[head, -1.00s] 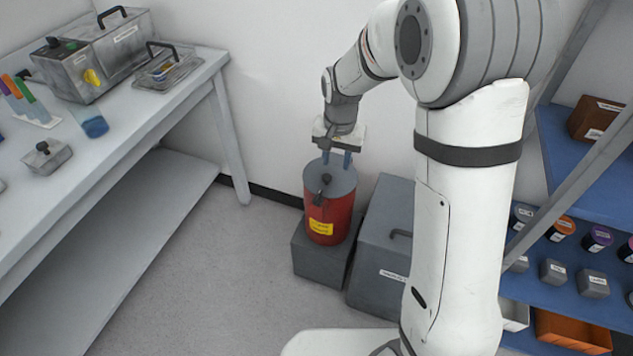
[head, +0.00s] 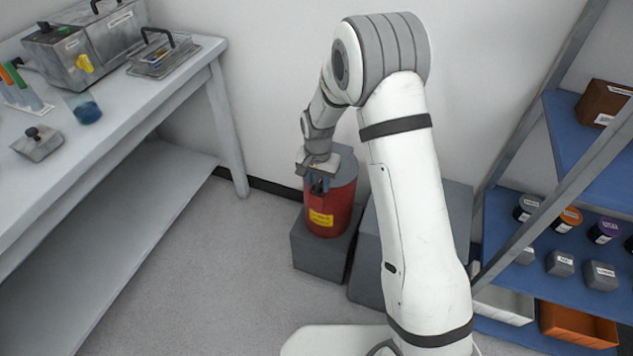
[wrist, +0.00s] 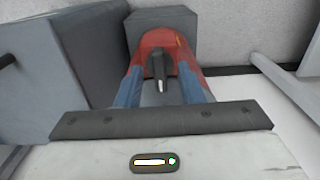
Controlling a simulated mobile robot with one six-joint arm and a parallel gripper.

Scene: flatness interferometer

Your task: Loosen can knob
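The red can (head: 328,208) with a grey lid (head: 343,170) and a yellow label stands upright on a grey block. Its dark knob (head: 318,187) is partly covered by my gripper (head: 317,179) in the head view. In the wrist view the can (wrist: 164,39) lies beyond my gripper (wrist: 159,74). Its two blue fingers are apart, one on each side of the dark knob (wrist: 157,67). A gap shows between the knob and each finger, so the gripper is open. The exact height of the fingertips against the knob is hard to tell.
The grey block (head: 318,257) under the can stands beside a larger grey box (head: 452,225), partly hidden by my arm. A workbench (head: 190,75) with instruments is at left. A blue shelf rack (head: 510,270) with jars is at right. The floor at front left is clear.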

